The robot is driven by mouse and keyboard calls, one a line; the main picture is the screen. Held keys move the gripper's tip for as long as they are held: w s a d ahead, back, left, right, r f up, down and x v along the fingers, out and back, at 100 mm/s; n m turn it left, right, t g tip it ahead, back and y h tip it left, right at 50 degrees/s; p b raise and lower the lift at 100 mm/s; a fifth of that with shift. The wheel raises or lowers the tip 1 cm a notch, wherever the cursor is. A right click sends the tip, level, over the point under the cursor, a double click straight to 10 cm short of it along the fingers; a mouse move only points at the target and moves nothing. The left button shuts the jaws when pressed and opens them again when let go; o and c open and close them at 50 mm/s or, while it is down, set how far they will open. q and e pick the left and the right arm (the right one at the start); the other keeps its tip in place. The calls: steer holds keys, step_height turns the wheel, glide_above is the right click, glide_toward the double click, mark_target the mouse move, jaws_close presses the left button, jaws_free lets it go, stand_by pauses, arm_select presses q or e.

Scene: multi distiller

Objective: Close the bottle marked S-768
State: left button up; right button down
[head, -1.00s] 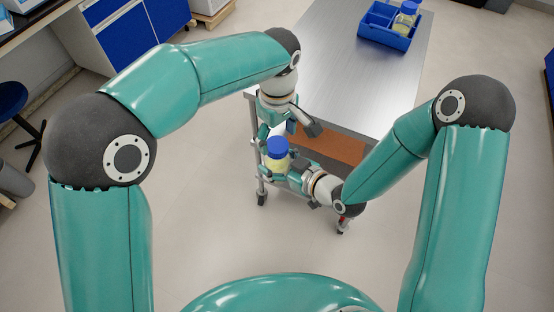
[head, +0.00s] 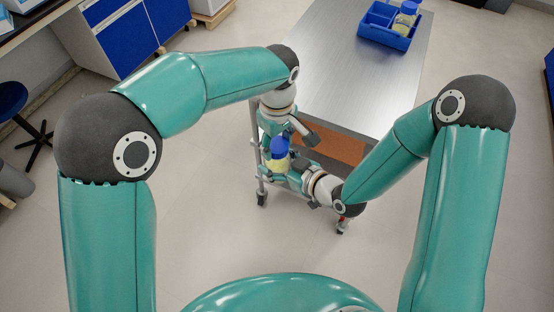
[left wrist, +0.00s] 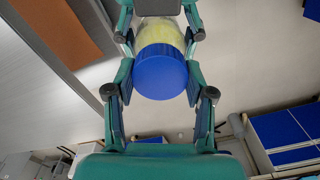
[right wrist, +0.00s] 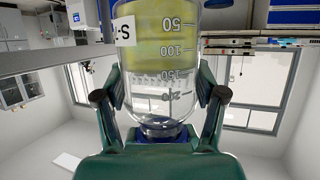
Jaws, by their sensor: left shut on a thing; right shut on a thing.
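The bottle with yellow contents (head: 278,164) is upright in front of the cart, and its blue cap (head: 279,147) sits at its top. My right gripper (head: 284,174) is shut on the bottle. In the right wrist view the clear bottle (right wrist: 158,95) appears inverted, with volume marks and a partly cut-off label (right wrist: 125,32) reading "S-" upside down. My left gripper (left wrist: 160,75) is shut on the blue cap (left wrist: 160,72), one finger on each side. The full label number is hidden, and I cannot tell how tightly the cap sits.
The steel cart top (head: 345,70) lies behind the grippers and is mostly bare. A blue tray (head: 385,35) at its far end holds another bottle (head: 406,17) with a blue cap. Blue-fronted cabinets (head: 125,35) and a stool (head: 12,100) stand to the left.

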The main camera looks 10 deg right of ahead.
arm_select(q)
steer(key=m, duration=1.2)
steer(key=shift+m, duration=0.3)
steer(key=m, duration=1.2)
steer(key=o, duration=1.4)
steer(key=shift+c, duration=0.2)
step_height(320, 180, up, 12)
steer(key=shift+w+f, duration=0.1)
steer(key=shift+f, duration=0.1)
